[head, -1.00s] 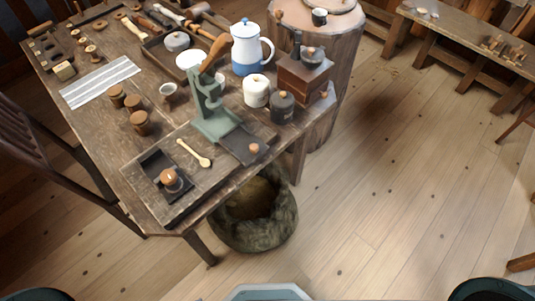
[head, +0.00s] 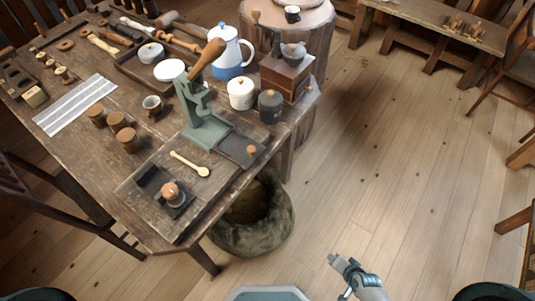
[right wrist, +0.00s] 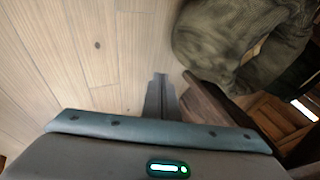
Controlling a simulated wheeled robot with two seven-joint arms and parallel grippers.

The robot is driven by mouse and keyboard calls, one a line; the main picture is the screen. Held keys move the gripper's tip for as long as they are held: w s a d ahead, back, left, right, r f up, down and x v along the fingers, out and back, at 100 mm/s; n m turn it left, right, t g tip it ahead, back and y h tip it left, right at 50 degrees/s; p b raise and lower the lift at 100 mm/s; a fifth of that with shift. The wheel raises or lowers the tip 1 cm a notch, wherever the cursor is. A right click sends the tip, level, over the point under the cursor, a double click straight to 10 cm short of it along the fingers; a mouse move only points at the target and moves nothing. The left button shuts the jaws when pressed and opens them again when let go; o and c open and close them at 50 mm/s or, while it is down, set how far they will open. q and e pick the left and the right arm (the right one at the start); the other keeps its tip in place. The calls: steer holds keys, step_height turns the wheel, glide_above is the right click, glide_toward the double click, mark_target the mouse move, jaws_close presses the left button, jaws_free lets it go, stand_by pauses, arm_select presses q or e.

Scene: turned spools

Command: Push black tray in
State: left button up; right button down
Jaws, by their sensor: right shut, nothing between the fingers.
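A flat black tray (head: 238,147) with a small wooden knob (head: 252,150) at its right lies beside the foot of a green press (head: 203,128) near the table's right edge. A second black holder (head: 152,182), box-like, with a wooden-topped piece (head: 171,193) at it, lies at the near corner. My right gripper (head: 333,262) is shut and empty, low at the bottom right, over the floor and well apart from the tray. Its closed fingers (right wrist: 160,88) show in the right wrist view; no tray is clear there. My left gripper is out of view.
A wooden spoon (head: 190,164) lies between the tray and the black holder. A black canister (head: 270,106) and a white canister (head: 241,94) stand behind the tray. A dark sack (head: 262,230) stands on the floor below the table edge.

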mark_target(255, 151)
steer(key=w+a+r+m+t+y, duration=0.1)
steer(key=w+a+r+m+y, duration=0.15)
steer(key=w+r+m, duration=0.6)
steer(key=w+a+r+m+t+y, duration=0.25)
steer(key=w+r, duration=0.35)
steer(key=r, duration=0.8)
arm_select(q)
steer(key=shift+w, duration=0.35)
arm_select(e)
steer(key=s+a+r+m+g+y, duration=0.1)
steer(key=a+r+m+y, duration=0.1)
steer(key=r, duration=1)
steer(key=s+a+r+m+g+y, duration=0.1)
steer(key=a+r+y, duration=0.4)
steer(key=r, duration=0.7)
steer(key=shift+s+a+m+y, duration=0.25)
steer(key=shift+s+m, duration=0.25)
steer(key=shift+m, duration=0.3)
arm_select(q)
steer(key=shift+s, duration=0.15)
arm_select(e)
steer(key=shift+w+a, duration=0.1)
